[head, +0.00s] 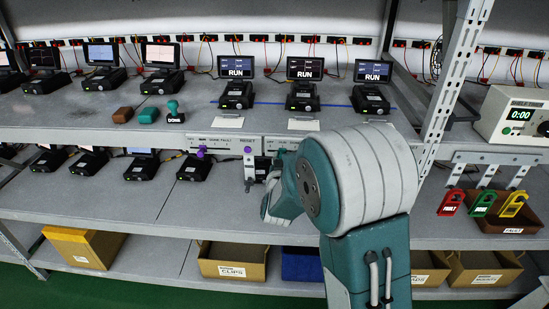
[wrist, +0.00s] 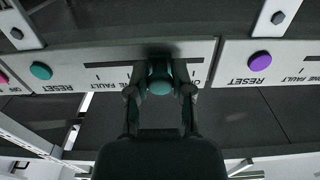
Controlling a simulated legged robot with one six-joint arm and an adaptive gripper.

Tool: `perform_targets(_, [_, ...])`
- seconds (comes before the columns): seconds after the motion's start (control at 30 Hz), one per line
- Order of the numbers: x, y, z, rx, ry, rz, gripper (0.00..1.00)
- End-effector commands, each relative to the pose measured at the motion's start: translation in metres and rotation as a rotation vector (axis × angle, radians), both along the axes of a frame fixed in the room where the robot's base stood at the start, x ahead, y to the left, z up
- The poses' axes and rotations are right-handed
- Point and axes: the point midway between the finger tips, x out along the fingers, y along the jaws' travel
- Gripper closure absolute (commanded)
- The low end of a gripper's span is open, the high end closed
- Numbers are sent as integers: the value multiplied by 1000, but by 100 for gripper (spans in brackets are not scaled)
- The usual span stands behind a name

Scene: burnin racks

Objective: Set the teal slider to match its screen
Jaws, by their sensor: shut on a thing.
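In the wrist view, my gripper (wrist: 160,90) is shut on the teal slider's knob (wrist: 160,74) at the front panel (wrist: 110,72), which appears upside down. A short dark slot line shows beside the knob; the fingers and knob hide part of the panel's lettering. Screens reading RUN (head: 236,68) (head: 305,70) (head: 373,72) stand on the upper shelf. Which screen belongs to the slider cannot be told.
A teal button (wrist: 40,71) and a purple button (wrist: 260,62) flank the slider in the wrist view. Brown and teal blocks and a teal stamp (head: 173,111) lie on the upper shelf. A timer (head: 514,115) reads 0:00.

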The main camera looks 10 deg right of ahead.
Motion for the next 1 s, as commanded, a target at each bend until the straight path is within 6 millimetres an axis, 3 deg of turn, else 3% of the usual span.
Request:
perform_targets(0.1, [1, 1, 0, 1, -1, 0, 100])
perform_targets(0.13, [1, 1, 0, 1, -1, 0, 66])
perform_targets(0.2, [1, 1, 0, 1, -1, 0, 35])
perform_targets(0.67, [-5, 4, 1, 1, -1, 1, 35])
perform_targets(1.0, [-66, 25, 0, 0, 0, 3, 35])
